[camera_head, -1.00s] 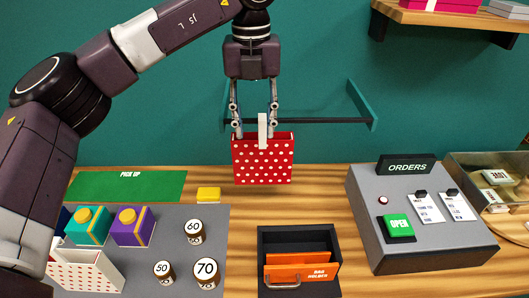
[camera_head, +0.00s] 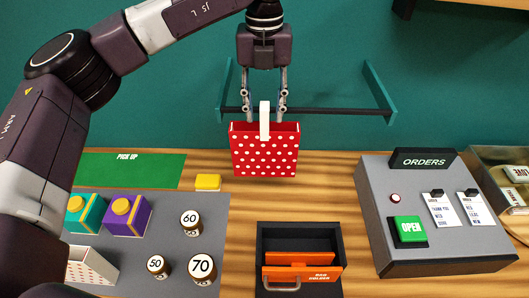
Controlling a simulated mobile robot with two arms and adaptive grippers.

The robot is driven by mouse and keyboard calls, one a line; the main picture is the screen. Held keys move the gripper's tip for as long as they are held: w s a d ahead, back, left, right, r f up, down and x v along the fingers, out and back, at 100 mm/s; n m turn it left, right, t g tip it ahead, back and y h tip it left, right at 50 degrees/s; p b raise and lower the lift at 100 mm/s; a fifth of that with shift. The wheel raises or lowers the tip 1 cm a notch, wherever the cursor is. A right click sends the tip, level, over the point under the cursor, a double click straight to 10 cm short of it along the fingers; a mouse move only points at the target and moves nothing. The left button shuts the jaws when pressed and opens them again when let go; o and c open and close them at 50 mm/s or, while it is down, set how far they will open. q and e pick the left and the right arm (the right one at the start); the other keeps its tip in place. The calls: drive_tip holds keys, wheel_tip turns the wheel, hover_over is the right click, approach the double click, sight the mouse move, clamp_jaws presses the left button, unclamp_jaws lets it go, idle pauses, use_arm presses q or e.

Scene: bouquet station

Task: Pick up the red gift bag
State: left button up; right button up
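The red gift bag (camera_head: 264,156) with white dots hangs upright in the middle of the head view, in front of the back wall and apparently above the counter. Its white handle (camera_head: 264,120) stands up from its top. My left gripper (camera_head: 264,108) points down at the handle, with one finger on each side of it. The fingers look spread, with gaps to the handle at this angle, but the bag is off the counter. Whether the fingers press on the handle or the bag is hard to see. My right gripper is not in view.
A wall rail (camera_head: 318,112) runs behind the gripper. Below stands the black bag holder (camera_head: 330,243) with an orange front. The orders console (camera_head: 440,262) is at right. A grey mat (camera_head: 215,240) at left bears gift boxes, weights and a white dotted bag (camera_head: 92,268). A green pick-up mat (camera_head: 150,172) lies behind.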

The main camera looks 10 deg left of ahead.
sight(265, 143)
use_arm(q)
drive_tip(key=f, duration=0.3)
drive_tip(key=shift+w+f, duration=0.1)
drive_tip(key=shift+w, duration=0.1)
clamp_jaws()
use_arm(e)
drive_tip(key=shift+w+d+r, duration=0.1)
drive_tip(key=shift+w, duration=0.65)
